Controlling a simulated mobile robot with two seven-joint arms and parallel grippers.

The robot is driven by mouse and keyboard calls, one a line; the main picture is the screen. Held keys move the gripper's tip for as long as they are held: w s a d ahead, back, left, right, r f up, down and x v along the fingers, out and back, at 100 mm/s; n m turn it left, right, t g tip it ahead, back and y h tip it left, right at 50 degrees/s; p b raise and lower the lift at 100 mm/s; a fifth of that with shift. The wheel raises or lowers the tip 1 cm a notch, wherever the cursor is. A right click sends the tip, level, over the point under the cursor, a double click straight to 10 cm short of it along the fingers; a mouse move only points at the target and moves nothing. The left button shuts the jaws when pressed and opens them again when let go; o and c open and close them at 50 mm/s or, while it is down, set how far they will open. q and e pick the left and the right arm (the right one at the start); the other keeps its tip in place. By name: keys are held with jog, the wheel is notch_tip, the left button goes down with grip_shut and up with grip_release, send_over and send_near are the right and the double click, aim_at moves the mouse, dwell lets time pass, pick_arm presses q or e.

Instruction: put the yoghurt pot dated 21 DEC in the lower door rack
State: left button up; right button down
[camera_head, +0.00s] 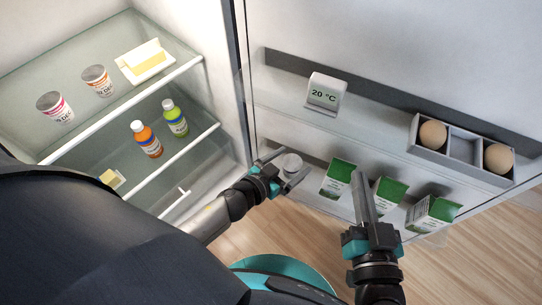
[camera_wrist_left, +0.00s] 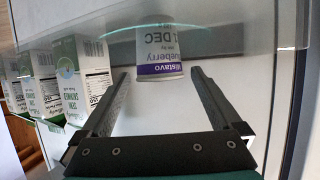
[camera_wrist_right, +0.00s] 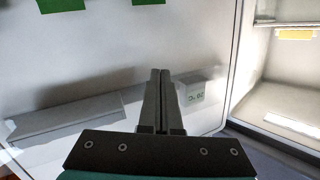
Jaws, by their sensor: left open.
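A small yoghurt pot with a purple blueberry label (camera_wrist_left: 159,55) shows in the left wrist view; its date reads "1 DEC", with any digit before that not clear. In the head view its pale round top (camera_head: 291,163) is at the left end of the lower door rack (camera_head: 318,200), left of the milk cartons. My left gripper (camera_head: 295,160) is open, its fingertips on either side of the pot with gaps. Whether the pot rests on the rack floor is hard to see. My right gripper (camera_head: 357,175) is shut and empty, in front of the cartons.
Several milk cartons (camera_head: 338,178) stand in the lower door rack. The upper door rack holds a 20 °C display (camera_head: 324,94) and an egg tray (camera_head: 466,147) with two eggs. Two other pots (camera_head: 55,107) (camera_head: 97,80), butter (camera_head: 145,60) and bottles (camera_head: 147,139) are on the fridge shelves.

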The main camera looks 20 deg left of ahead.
pick_arm(q)
jog(key=p+v, duration=0.1)
jog(key=v, duration=0.1)
jog(key=shift+s+a+r, duration=0.1)
jog(key=shift+s+r, duration=0.1)
jog(key=shift+s, duration=0.05)
jog(key=shift+p+v, duration=1.4)
jog(key=shift+v, duration=2.8)
jog(key=w+a+r+n+y, duration=0.2)
jog(key=w+r+n+y, duration=0.15)
jog(key=r, duration=0.35)
jog(key=s+d+r+m+g+h, duration=0.1)
jog(key=s+d+r+m+g, duration=0.1)
jog(key=s+d+r+g, duration=0.2)
jog(key=shift+s+d+r, duration=0.2)
jog(key=shift+d+r, duration=0.2)
jog(key=shift+d, duration=0.2)
pick_arm(e)
jog(key=s+d+f+g+h, duration=0.1)
jog(key=d+f+g+h, duration=0.2)
jog(key=d+g, duration=0.3)
jog(key=shift+d+n+g+h, duration=0.15)
jog(key=shift+n+g+h, duration=0.15)
jog(key=shift+g, duration=0.2)
